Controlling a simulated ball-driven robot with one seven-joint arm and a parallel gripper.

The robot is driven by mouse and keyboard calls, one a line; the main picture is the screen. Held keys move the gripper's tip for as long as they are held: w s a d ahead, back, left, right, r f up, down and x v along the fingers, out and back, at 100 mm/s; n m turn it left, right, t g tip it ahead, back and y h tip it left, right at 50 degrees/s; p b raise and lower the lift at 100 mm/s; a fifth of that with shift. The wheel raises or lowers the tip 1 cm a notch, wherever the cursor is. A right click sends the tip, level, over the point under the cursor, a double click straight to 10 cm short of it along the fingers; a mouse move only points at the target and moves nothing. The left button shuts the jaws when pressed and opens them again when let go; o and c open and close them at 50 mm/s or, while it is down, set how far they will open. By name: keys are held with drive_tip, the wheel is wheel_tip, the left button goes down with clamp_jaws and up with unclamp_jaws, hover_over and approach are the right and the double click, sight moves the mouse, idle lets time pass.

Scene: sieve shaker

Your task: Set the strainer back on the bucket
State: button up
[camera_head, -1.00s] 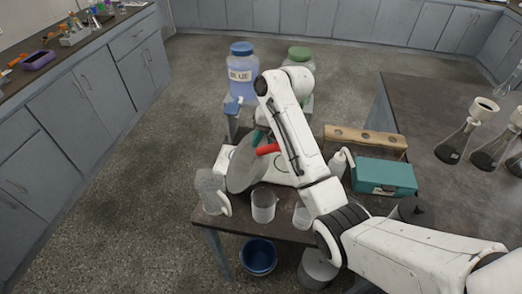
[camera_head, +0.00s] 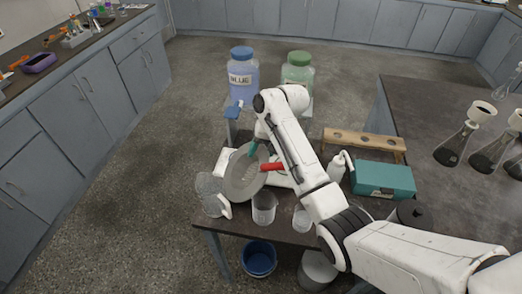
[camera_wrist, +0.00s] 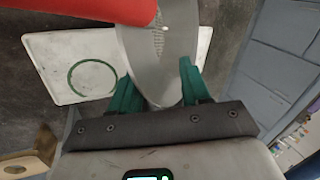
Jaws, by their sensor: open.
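The strainer is a grey round disc (camera_head: 243,178) with a red handle (camera_head: 272,166), standing tilted over the small dark table in the head view. In the wrist view its grey disc (camera_wrist: 165,45) reaches down between my two green fingers, and the red handle crosses the top left. My gripper (camera_wrist: 160,88) is open, with one finger on each side of the disc; I cannot tell whether they touch it. In the head view my gripper (camera_head: 255,147) is at the disc's upper edge. A blue bucket (camera_head: 259,259) stands on the floor below the table's front edge.
A white plate with a green ring (camera_wrist: 70,65) lies behind the disc. A clear beaker (camera_head: 264,207), a mesh piece (camera_head: 208,188), a teal box (camera_head: 384,179) and a wooden rack (camera_head: 365,141) crowd the table. Large blue and green-lidded jars (camera_head: 242,80) stand behind.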

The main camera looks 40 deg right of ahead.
drive_tip(key=shift+r, duration=0.1)
drive_tip(key=p+v, duration=0.2)
drive_tip(key=v, duration=1)
drive_tip(key=shift+p, duration=0.4)
drive_tip(key=shift+w, duration=0.1)
